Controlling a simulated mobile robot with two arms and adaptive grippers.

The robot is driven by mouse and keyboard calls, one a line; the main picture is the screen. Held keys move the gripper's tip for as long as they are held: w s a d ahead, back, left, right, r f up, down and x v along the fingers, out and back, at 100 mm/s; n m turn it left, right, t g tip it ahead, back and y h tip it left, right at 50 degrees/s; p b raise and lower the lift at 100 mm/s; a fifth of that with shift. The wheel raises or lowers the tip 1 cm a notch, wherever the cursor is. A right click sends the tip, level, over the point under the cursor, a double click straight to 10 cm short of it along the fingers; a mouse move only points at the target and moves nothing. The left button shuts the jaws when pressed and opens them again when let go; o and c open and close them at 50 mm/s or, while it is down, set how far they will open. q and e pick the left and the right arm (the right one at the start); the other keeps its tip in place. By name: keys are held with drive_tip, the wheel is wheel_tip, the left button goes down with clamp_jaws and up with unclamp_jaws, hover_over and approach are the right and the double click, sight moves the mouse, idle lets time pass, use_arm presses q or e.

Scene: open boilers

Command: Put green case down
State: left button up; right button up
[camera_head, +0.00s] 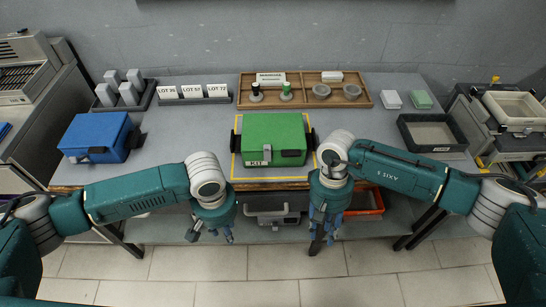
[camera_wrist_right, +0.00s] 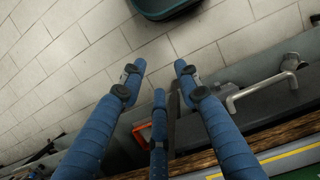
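The green case (camera_head: 273,137) sits flat and closed on the table, inside a yellow-outlined area (camera_head: 270,180) at the front middle. It has a white label on its front and dark handles at its sides. My right gripper (camera_head: 328,232) hangs in front of the table edge, right of the case and apart from it. In the right wrist view its blue fingers (camera_wrist_right: 158,78) are spread with nothing between them. My left gripper (camera_head: 212,233) hangs in front of the edge, left of the case, with its fingers apart and empty.
A blue case (camera_head: 95,134) stands at the left. Behind are a wooden tray (camera_head: 304,104) with small items, and a black rack with lot labels (camera_head: 193,101). A black tray (camera_head: 432,147) stands at the right. Below the table edge are a grey handled unit (camera_head: 273,215) and an orange bin (camera_head: 368,211).

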use_arm(q)
drive_tip(key=shift+f, duration=0.6)
use_arm(e)
drive_tip(key=v, duration=1.2)
drive_tip(key=shift+f, duration=0.1)
